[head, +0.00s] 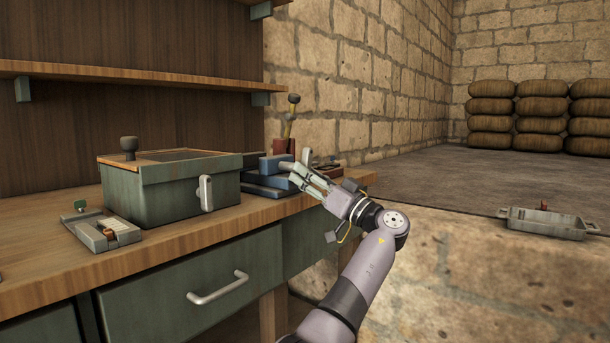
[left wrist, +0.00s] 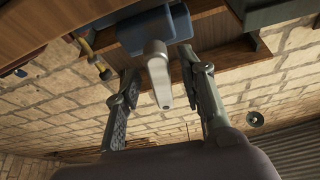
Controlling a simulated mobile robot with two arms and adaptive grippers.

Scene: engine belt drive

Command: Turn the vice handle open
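The blue vice (head: 270,180) sits near the right end of the workbench. It also shows upside down at the top of the left wrist view (left wrist: 145,33). Its pale grey handle (left wrist: 157,72) hangs off the vice and points toward my palm. My left gripper (head: 299,173) is at the vice, partly covering it in the head view. In the left wrist view its two fingers (left wrist: 163,80) are spread, one on each side of the handle, with gaps visible between. I cannot tell whether either finger touches it. My right gripper is out of view.
On the workbench (head: 190,238), a green box (head: 165,198) with a pale latch stands left of the vice, with a small grey tray (head: 112,236) beside it. A reddish holder (head: 283,146) with tools stands behind the vice. A drawer handle (head: 218,288) sticks out below.

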